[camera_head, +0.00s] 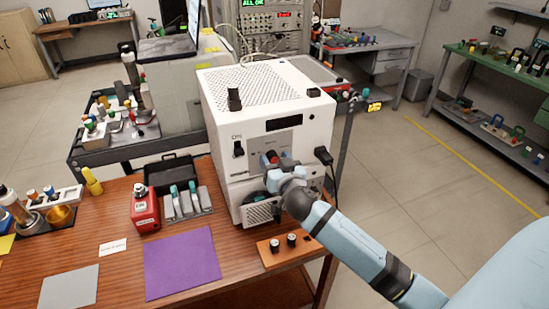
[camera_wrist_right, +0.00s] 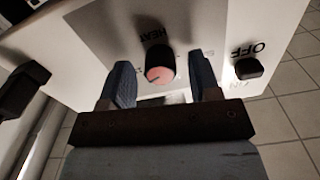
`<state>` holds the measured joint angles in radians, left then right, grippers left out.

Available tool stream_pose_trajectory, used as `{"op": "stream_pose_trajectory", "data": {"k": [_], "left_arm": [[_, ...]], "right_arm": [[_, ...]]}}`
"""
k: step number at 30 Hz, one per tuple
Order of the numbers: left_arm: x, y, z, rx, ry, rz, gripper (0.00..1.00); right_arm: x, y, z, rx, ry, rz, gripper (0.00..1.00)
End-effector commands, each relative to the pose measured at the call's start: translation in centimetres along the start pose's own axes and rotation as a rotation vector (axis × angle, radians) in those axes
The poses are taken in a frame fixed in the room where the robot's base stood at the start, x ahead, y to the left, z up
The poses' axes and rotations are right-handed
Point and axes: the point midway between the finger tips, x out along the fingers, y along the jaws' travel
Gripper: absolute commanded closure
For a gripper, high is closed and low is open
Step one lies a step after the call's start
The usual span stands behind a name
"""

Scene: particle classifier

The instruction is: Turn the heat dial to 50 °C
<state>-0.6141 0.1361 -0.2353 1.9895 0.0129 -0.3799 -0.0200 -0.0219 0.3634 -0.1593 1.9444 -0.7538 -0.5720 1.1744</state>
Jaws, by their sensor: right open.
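The heat dial (camera_wrist_right: 160,66) is a dark round knob with a pink-red face, on the front of the white machine (camera_head: 222,150), beside the label HEAT. A dark mark shows on its face; I cannot read a temperature scale. My right gripper (camera_head: 277,160) is at the front panel. In the right wrist view its two blue-grey fingers (camera_wrist_right: 160,78) stand apart, one on each side of the dial, with gaps visible. In the head view the dial (camera_head: 272,156) is small and partly hidden by the fingers. My left gripper is not in view.
A black OFF/ON switch (camera_wrist_right: 248,68) sits beside one finger. A black plug (camera_head: 323,155) with a cable sticks out from the panel's right. A red box (camera_head: 144,208) and purple mat (camera_head: 182,262) are left.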

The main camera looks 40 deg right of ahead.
Motion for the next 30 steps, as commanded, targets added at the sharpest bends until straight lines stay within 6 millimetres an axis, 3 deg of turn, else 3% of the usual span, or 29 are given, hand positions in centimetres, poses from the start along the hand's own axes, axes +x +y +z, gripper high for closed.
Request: {"op": "stream_pose_trajectory", "data": {"k": [11, 15, 18, 30], "left_arm": [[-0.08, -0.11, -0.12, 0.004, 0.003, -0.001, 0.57], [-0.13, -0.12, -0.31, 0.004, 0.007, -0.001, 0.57], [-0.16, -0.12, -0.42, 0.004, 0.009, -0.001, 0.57], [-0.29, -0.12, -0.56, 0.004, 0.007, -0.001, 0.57]], "right_arm": [[0.58, 0.01, 0.03, -0.001, 0.0, 0.0, 0.43], [0.57, 0.0, 0.03, -0.001, 0.0, 0.0, 0.75], [0.56, 0.0, 0.03, -0.001, 0.0, 0.0, 0.93], [0.55, -0.02, -0.01, -0.071, -0.001, -0.001, 0.92]]}}
